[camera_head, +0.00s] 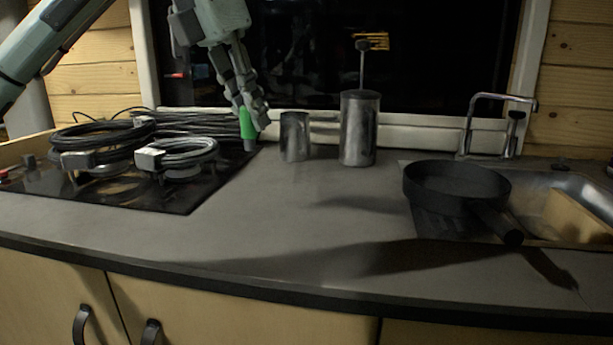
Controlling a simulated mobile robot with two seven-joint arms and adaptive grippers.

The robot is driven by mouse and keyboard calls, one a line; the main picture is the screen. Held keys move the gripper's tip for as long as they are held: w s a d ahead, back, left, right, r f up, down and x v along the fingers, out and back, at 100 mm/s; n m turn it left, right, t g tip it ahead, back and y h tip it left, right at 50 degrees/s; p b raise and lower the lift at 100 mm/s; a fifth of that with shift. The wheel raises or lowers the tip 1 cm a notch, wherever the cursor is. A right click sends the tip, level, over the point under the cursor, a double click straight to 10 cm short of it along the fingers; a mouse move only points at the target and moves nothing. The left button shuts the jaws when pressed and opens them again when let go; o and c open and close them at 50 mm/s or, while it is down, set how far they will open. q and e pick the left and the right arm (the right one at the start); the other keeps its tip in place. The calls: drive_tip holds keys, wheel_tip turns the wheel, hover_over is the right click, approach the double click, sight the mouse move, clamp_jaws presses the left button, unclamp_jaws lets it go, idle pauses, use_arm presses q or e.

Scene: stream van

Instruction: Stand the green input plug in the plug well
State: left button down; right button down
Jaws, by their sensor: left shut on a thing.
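The green input plug (246,124) is upright, with its green body on top and a grey end below. My left gripper (254,116) comes down from above and is shut on it, beside the back right corner of the black hob. I cannot tell whether the plug's lower end touches the surface. A short metal cup (295,137), which may be the plug well, stands just right of the plug, apart from it. My right gripper is not in view.
Coiled cables (180,155) lie on the black hob (190,190) at left. A tall metal canister with a plunger (358,130) stands right of the cup. A black pan (457,185) sits by the sink (535,200). The counter middle (300,210) is clear.

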use_arm(q)
drive_tip(key=shift+s+d+f, duration=0.35)
drive_tip(key=shift+d+f, duration=0.95)
drive_tip(key=shift+f, duration=0.15)
drive_tip(key=shift+s+d+f, duration=0.35)
drive_tip(key=shift+d+f, duration=0.9)
drive_tip(key=shift+f, duration=0.25)
drive_tip(key=shift+s+d+f, duration=0.35)
drive_tip(key=shift+d+f, duration=0.95)
drive_tip(key=shift+f, duration=0.15)
drive_tip(key=shift+f, duration=0.1)
drive_tip(key=c, duration=1.4)
unclamp_jaws()
